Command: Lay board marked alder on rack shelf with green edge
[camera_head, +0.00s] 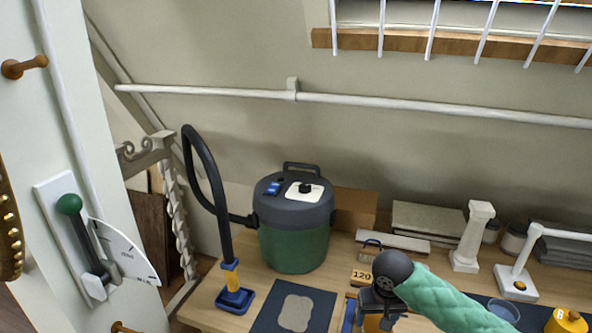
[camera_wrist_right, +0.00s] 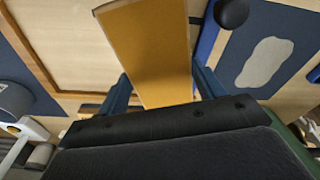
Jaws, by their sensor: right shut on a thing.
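My right gripper (camera_head: 372,308) is at the bottom edge of the head view, above the table. In the right wrist view its two blue fingers (camera_wrist_right: 163,84) are shut on a flat orange-yellow board (camera_wrist_right: 150,45), which reaches away from the jaws. Only a small part of this board (camera_head: 374,324) shows in the head view. No alder mark can be read on the face that shows. I cannot make out a rack shelf with a green edge in either view. My left gripper is not in view.
A green canister vacuum (camera_head: 293,243) stands on the table, its hose nozzle (camera_head: 235,298) to the left. A dark blue mat with a grey patch (camera_head: 293,310) lies left of my right gripper. A block marked 120 (camera_head: 362,277), a white column (camera_head: 472,237) and a white stand (camera_head: 516,281) are nearby.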

